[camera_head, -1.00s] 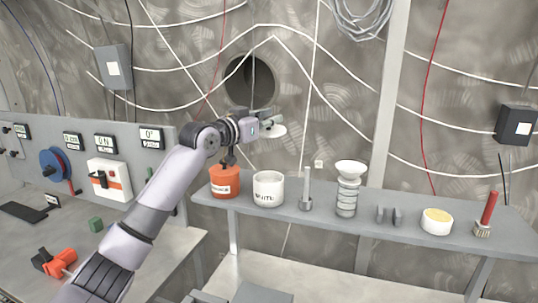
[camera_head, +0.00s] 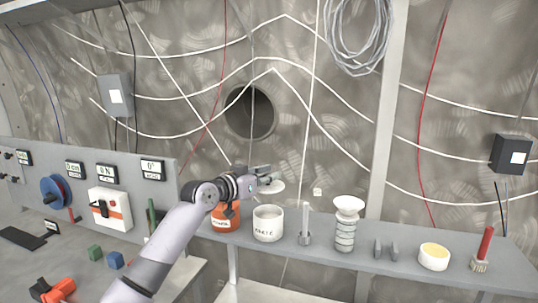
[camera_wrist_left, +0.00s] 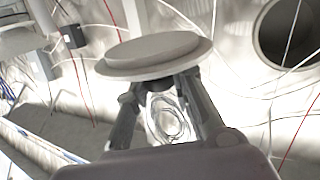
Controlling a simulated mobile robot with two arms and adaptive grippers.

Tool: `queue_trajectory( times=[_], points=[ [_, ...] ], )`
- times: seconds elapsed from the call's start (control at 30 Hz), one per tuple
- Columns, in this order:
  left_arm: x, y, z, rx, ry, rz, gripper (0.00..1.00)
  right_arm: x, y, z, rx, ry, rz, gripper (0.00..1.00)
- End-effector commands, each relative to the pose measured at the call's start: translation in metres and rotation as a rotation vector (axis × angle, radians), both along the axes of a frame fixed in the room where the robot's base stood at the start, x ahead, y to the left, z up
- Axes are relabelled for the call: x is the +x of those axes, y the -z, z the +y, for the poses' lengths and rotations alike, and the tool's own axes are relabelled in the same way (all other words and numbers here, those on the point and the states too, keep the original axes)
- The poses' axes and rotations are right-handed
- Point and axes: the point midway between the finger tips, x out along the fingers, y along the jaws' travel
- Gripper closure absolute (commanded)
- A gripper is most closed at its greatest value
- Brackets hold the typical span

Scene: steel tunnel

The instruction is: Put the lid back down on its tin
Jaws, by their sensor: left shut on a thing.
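A small gap shows between lid and tin rim. The tin stands open and upright on the grey shelf, with dark lettering on its front. In the left wrist view the lid (camera_wrist_left: 153,53) is a wide, stepped disc at the fingertips (camera_wrist_left: 160,92); the tin cannot be made out there. My right gripper is not in view.
On the shelf (camera_head: 400,262), an orange tin (camera_head: 224,220) stands just left of the white tin, partly behind my gripper. To the right are a metal post (camera_head: 305,226), a ribbed insulator (camera_head: 346,228), a grey bracket (camera_head: 386,250), a yellow-topped pot (camera_head: 433,260) and a red-handled brush (camera_head: 484,246).

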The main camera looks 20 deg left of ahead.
Motion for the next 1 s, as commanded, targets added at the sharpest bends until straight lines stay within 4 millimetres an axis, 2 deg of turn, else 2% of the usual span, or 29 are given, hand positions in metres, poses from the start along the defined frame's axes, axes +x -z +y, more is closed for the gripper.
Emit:
queue_trajectory(
  times=[0.27, 0.6, 0.77, 1.0],
  points=[
    [0.000, 0.022, 0.000, 0.000, 0.000, 0.001, 1.00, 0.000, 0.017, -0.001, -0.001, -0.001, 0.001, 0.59],
    [0.000, 0.059, 0.000, 0.000, -0.001, 0.000, 1.00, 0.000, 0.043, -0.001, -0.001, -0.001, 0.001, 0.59],
    [0.000, 0.067, 0.000, 0.000, -0.001, 0.000, 1.00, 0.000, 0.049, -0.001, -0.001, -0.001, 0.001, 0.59],
    [0.000, 0.068, 0.000, 0.000, -0.001, 0.000, 1.00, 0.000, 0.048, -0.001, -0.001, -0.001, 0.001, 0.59]
  ],
)
